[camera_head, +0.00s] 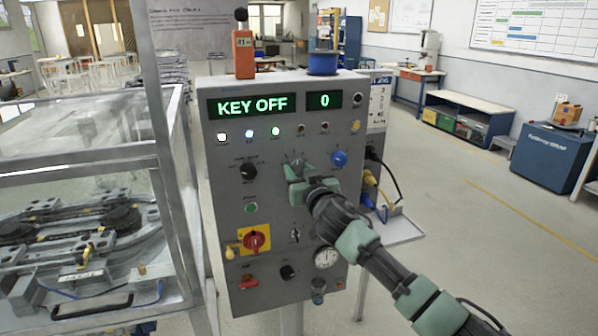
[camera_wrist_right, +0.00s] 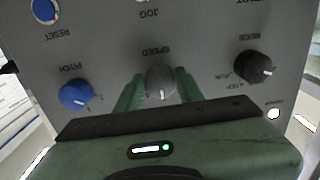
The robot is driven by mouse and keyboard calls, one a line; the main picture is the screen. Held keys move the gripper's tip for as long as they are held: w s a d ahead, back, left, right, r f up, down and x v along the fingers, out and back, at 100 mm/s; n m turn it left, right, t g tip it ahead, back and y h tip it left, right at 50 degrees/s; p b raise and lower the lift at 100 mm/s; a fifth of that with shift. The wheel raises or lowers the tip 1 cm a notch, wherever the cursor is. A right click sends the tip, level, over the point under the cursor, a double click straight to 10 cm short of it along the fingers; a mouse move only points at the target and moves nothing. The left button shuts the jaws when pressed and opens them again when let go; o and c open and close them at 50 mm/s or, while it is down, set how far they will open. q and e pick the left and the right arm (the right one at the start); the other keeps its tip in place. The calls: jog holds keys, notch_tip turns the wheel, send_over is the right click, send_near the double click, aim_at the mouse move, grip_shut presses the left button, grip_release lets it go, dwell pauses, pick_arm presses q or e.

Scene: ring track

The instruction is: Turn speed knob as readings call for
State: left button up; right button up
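The speed knob (camera_wrist_right: 161,84) is grey with a white pointer mark, under the upside-down label SPEED in the right wrist view. My right gripper (camera_wrist_right: 160,90) has its green fingers on both sides of this knob, close against it, and appears shut on it. In the head view my right gripper (camera_head: 297,170) reaches the middle of the grey control panel (camera_head: 225,185) and hides most of the knob. The large display (camera_head: 252,105) reads KEY OFF and the small display (camera_head: 324,100) reads 0. My left gripper is not in view.
A blue pitch knob (camera_wrist_right: 76,94) and a black mode knob (camera_wrist_right: 252,66) flank the speed knob. A red knob on a yellow plate (camera_head: 254,240) sits lower on the panel. An orange handheld meter (camera_head: 243,55) stands on top. A glass-walled case (camera_head: 80,150) stands left.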

grip_shut()
jog(key=n+p, duration=0.1)
jog(key=n, duration=0.2)
jog(key=shift+d+n, duration=0.1)
jog(key=shift+n, duration=0.2)
jog(key=n+p, duration=0.1)
jog(key=n, duration=0.2)
jog(key=shift+r+n, duration=0.1)
jog(key=shift+n, duration=0.2)
jog(key=n+p, duration=0.1)
jog(key=n, duration=0.4)
jog(key=shift+d+n+p, duration=0.15)
jog(key=shift+n+p, duration=0.15)
jog(key=shift+p, duration=0.1)
jog(key=n+p, duration=0.1)
jog(key=n, duration=0.4)
jog(key=shift+p, duration=0.3)
